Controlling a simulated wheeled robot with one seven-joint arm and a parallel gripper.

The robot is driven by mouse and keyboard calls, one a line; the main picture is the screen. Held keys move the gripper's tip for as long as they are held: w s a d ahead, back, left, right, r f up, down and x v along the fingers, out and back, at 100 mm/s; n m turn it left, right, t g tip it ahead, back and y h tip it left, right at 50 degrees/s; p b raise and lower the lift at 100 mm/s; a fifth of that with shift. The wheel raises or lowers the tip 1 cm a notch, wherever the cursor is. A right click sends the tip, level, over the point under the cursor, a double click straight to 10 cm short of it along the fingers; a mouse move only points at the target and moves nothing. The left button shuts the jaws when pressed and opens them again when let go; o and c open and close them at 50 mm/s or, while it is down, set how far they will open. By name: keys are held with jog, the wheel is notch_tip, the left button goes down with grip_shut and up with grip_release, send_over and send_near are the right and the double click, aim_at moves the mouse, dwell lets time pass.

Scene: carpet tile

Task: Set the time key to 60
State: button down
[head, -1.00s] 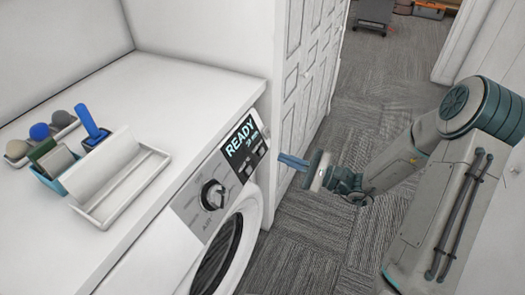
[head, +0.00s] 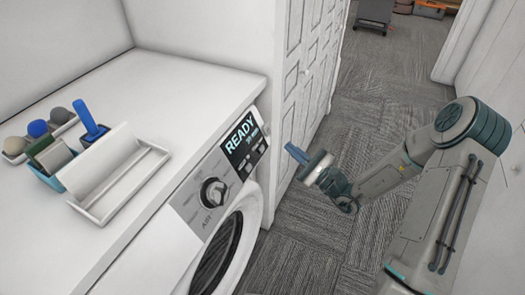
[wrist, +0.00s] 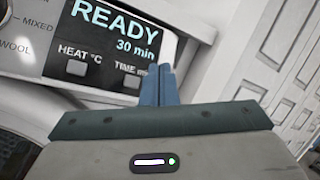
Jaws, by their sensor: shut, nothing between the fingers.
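The washing machine (head: 188,207) stands at the centre left under a white counter. Its display (head: 243,137) reads READY; in the wrist view the display (wrist: 115,30) also reads 30 min. Under it are the HEAT °C key (wrist: 77,68) and the TIME key (wrist: 132,81), whose label is partly hidden by my fingers. My gripper (head: 296,154) is shut and empty, to the right of the panel and apart from it in the head view. In the wrist view my gripper's blue fingers (wrist: 158,80) lie together just right of the TIME key; contact cannot be told.
A program knob (head: 213,192) sits left of the display, above the round door (head: 225,250). White panelled doors (head: 305,75) rise behind my gripper.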

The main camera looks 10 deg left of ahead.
jog(key=w+a+f+b, duration=0.2)
jog(key=a+f, duration=0.1)
jog(key=a, duration=0.2)
jog(key=shift+a, duration=0.2)
dwell(2.0)
jog(key=shift+w+a+f, duration=0.1)
jog(key=shift+a+f, duration=0.05)
jog(key=shift+a, duration=0.2)
jog(key=shift+w+a+f, duration=0.1)
jog(key=shift+a+f, duration=0.05)
jog(key=shift+a, duration=0.15)
dwell(0.6)
jog(key=shift+d, duration=0.1)
jog(key=shift+s+d+r, duration=0.25)
jog(key=shift+d+r, duration=0.1)
jog(key=shift+d, duration=0.2)
jog(key=shift+d, duration=0.1)
jog(key=shift+s+d+r+p, duration=0.25)
jog(key=shift+d+r+p, duration=0.15)
jog(key=shift+d, duration=0.25)
jog(key=shift+s+d+r+p, duration=0.25)
jog(key=shift+d+r+p, duration=0.15)
jog(key=shift+d, duration=0.3)
jog(key=shift+s+d+r+p, duration=0.25)
jog(key=shift+d+r+p, duration=0.15)
jog(key=shift+d, duration=0.25)
dwell(1.3)
